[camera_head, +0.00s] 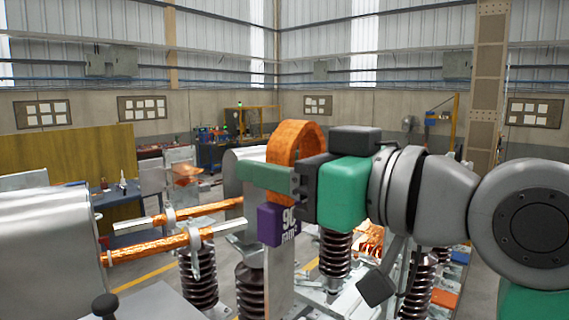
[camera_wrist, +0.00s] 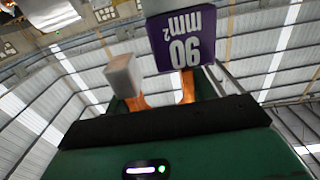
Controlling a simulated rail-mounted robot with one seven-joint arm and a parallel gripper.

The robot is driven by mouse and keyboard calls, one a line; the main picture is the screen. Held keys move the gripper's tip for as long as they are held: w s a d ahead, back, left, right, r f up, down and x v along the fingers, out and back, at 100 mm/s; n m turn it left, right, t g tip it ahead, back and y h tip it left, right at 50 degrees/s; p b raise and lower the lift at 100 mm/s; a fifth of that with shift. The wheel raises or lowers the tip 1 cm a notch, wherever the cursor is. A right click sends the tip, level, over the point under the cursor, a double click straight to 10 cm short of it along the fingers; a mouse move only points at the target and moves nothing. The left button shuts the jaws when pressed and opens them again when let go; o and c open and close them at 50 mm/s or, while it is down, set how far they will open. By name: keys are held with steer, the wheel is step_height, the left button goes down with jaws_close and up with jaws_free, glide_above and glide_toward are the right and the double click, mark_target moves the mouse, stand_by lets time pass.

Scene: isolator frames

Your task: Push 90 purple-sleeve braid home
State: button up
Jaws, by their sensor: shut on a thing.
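A copper braid (camera_head: 297,140) arches up in a loop at the middle of the head view. Its purple sleeve (camera_head: 268,224), marked 90 mm², hangs just below my gripper. My gripper (camera_head: 268,178), with green fingers, is shut on the braid near the lower part of the loop. In the wrist view the purple sleeve (camera_wrist: 186,40) appears upside down, with a copper leg (camera_wrist: 187,88) running into it. A pale silver end (camera_wrist: 123,75) sits on the other leg. A flat grey upright bar (camera_head: 279,282) stands right below the sleeve; whether they touch is unclear.
Two copper bars with pale ends (camera_head: 152,246) lie to the left, beside a large grey metal cylinder (camera_head: 45,245). Brown ribbed insulators (camera_head: 335,254) stand around and below my gripper. A blue bench (camera_head: 118,200) is farther back left.

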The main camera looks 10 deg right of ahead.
steer(key=b, duration=0.4)
glide_above(285, 278)
steer(key=w, duration=0.3)
steer(key=shift+s+d+f, duration=0.1)
steer(key=shift+f, duration=1.3)
steer(key=shift+s+d+f, duration=0.1)
steer(key=shift+f, duration=1.25)
steer(key=shift+w+f+b, duration=0.1)
steer(key=shift+f+b, duration=1.9)
steer(key=shift+f, duration=1.85)
steer(key=o, duration=1.3)
steer(key=shift+c, duration=0.2)
steer(key=b+v, duration=0.1)
steer(key=v, duration=0.7)
